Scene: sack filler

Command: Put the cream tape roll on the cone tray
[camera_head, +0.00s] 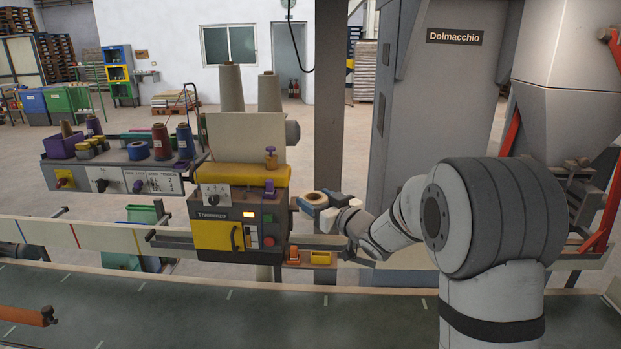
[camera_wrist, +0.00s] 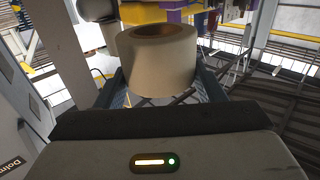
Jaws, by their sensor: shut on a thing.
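The cream tape roll (camera_head: 312,197) is held in my gripper (camera_head: 318,204), to the right of the yellow and grey sewing machine in the head view. In the wrist view the cream tape roll (camera_wrist: 155,68) fills the space between the two fingers, with its open core facing up. My gripper is shut on it. The grey tray with thread cones (camera_head: 112,158), which looks like the cone tray, is at the left beyond the machine. It carries red and blue cones, a blue roll, several small yellow rolls and a purple bin.
The sewing machine (camera_head: 238,220), with tall cones on top, stands between my gripper and the tray. A grey post (camera_head: 329,100) rises behind my gripper. A conveyor belt (camera_head: 200,305) runs along the front. The tray's middle front has some bare surface.

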